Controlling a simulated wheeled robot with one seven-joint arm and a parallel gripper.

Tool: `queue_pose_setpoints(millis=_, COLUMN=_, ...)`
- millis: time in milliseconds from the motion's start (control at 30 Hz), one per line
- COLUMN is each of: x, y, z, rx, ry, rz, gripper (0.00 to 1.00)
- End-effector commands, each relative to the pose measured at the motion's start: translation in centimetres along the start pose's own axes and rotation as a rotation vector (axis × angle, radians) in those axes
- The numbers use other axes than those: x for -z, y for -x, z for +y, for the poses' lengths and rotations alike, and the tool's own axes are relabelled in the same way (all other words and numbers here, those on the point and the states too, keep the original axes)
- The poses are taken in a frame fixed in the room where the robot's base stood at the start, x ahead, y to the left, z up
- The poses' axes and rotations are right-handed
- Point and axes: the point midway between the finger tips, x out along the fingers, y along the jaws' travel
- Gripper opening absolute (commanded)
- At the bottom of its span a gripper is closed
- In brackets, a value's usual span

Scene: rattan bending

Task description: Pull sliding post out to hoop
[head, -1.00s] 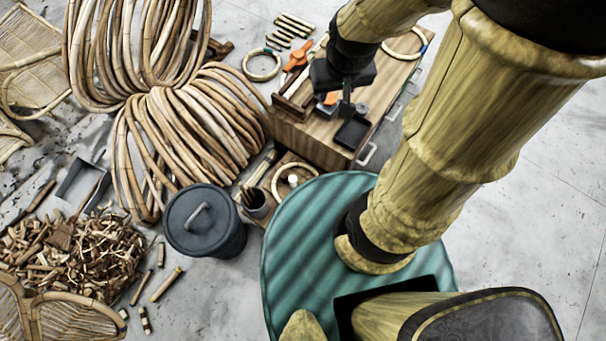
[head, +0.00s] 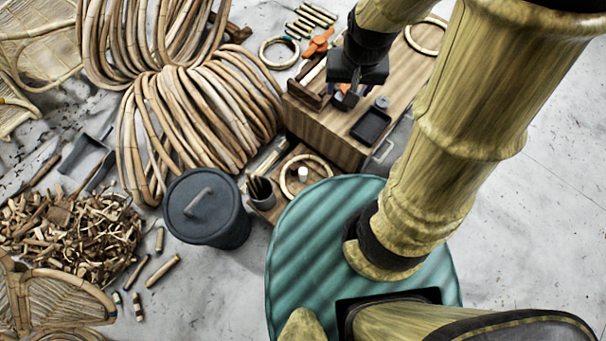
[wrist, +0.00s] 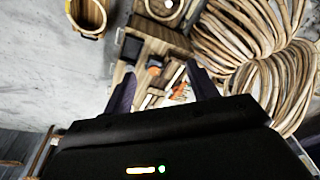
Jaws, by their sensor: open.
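A light hoop (head: 287,182) lies on a small wooden board on the floor, in the head view. A short pale post (head: 303,174) stands inside it, apart from its ring. I take this as the sliding post, but cannot be sure. Both show at the top of the wrist view, the post (wrist: 168,4) and the board partly cut off. My gripper (head: 347,98) is open and empty above the wooden bench, well away from the post. In the wrist view, my gripper (wrist: 162,90) has its two dark fingers spread, with a small orange-and-dark item (wrist: 154,65) beyond them.
The wooden bench (head: 325,128) carries a black tray (head: 371,126), a small grey cylinder (head: 382,102) and another hoop (head: 407,33). A lidded dark bin (head: 205,215) and a cup of sticks (head: 260,190) stand near the board. Large rattan coils (head: 190,120) lie left. Floor at right is clear.

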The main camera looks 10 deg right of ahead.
Motion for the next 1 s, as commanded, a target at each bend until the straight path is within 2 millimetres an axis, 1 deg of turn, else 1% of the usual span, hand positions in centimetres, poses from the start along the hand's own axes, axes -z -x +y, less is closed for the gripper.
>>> queue_pose_setpoints(millis=33, x=-0.2, y=-3.3, z=-0.2, rx=0.001, ry=-0.017, rz=-0.01, gripper=0.58)
queue_pose_setpoints(millis=267, x=0.3, y=-10.9, z=-1.1, rx=0.003, ry=-0.118, rz=-0.042, gripper=0.58)
queue_pose_setpoints(millis=300, x=0.4, y=-12.2, z=-1.3, rx=0.003, ry=-0.135, rz=-0.048, gripper=0.58)
queue_pose_setpoints(millis=567, x=0.7, y=-21.1, z=-2.4, rx=-0.005, ry=-0.243, rz=-0.082, gripper=0.58)
queue_pose_setpoints(millis=700, x=0.7, y=-26.0, z=-3.0, rx=-0.013, ry=-0.301, rz=-0.098, gripper=0.58)
queue_pose_setpoints(millis=767, x=0.8, y=-28.1, z=-3.3, rx=-0.016, ry=-0.325, rz=-0.104, gripper=0.58)
queue_pose_setpoints(millis=800, x=0.7, y=-29.5, z=-3.5, rx=-0.019, ry=-0.341, rz=-0.11, gripper=0.58)
queue_pose_setpoints(millis=867, x=0.8, y=-31.6, z=-3.8, rx=-0.024, ry=-0.366, rz=-0.115, gripper=0.58)
queue_pose_setpoints(millis=900, x=0.7, y=-33.1, z=-3.9, rx=-0.028, ry=-0.381, rz=-0.12, gripper=0.58)
queue_pose_setpoints(millis=967, x=0.7, y=-35.2, z=-4.2, rx=-0.032, ry=-0.405, rz=-0.125, gripper=0.58)
queue_pose_setpoints(millis=1000, x=0.6, y=-36.6, z=-4.4, rx=-0.036, ry=-0.42, rz=-0.129, gripper=0.58)
